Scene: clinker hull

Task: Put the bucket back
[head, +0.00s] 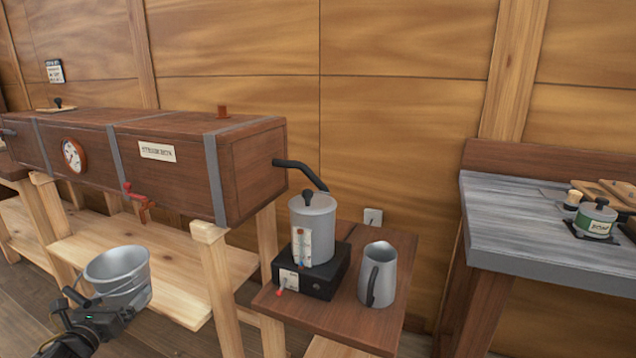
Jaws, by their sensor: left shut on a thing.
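The grey metal bucket (118,266) is at the lower left, tilted a little, in front of the low wooden shelf (205,262) under the steam box. My left gripper (85,308) is at the near side of the bucket, shut on it, at what looks like its dark handle. The fingertips are partly hidden. I cannot tell whether the bucket touches the shelf or hangs in front of it. My right gripper is not in view.
The brown steam box (255,178) stands on wooden legs, with a red valve (140,203) on its front. A grey boiler (313,230) on a black base and a grey jug (378,275) stand on a side table. A grey-topped bench (505,225) is at right.

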